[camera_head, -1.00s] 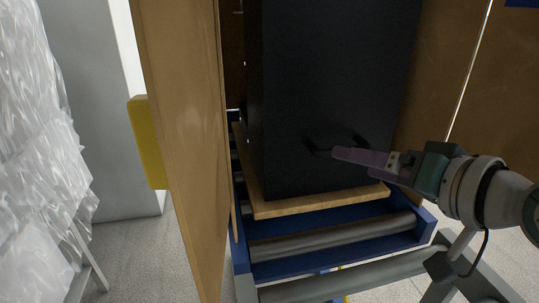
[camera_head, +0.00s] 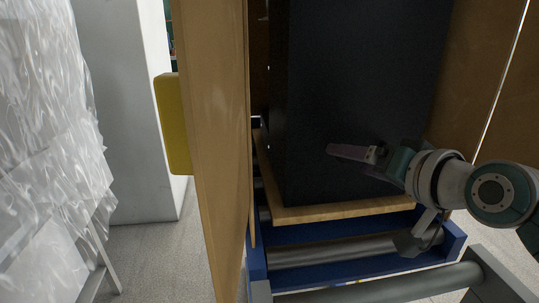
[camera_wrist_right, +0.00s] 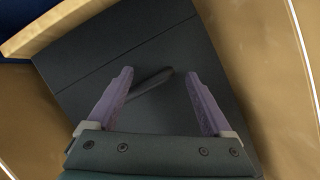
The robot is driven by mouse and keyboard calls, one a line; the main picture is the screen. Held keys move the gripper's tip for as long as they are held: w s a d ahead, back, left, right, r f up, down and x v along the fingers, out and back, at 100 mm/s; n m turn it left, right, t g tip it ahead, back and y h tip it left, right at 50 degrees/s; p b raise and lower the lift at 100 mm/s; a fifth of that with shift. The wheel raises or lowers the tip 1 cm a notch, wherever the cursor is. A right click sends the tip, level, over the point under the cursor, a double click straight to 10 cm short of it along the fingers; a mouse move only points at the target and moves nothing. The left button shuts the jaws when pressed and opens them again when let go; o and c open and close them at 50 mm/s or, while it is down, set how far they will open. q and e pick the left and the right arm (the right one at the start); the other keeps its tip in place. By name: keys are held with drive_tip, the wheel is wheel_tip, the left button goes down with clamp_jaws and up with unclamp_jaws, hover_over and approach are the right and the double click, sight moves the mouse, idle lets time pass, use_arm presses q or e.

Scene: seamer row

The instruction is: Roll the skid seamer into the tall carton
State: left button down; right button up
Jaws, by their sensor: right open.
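The skid seamer (camera_head: 350,80) is a tall black box upright on a wooden skid (camera_head: 345,211). The skid sits on a blue roller bed between the brown walls of the tall carton (camera_head: 220,150), whose near side is open. My right gripper (camera_head: 338,151) comes in from the right, with its purple fingers at the seamer's front face. In the right wrist view the fingers are spread, and a dark bar (camera_wrist_right: 150,82) shows between them against the black face. Whether the fingers touch it I cannot tell. My left gripper is not in view.
Grey rollers (camera_head: 355,250) lie in the blue frame (camera_head: 455,240) before the skid. A yellow block (camera_head: 172,125) is on the carton's left panel. A pale column (camera_head: 140,120) and a wrapped, crinkled plastic load (camera_head: 45,140) stand at the left. Bare floor lies between.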

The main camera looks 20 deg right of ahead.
drive_tip(key=shift+x, duration=1)
drive_tip(key=shift+r, duration=0.15)
clamp_jaws()
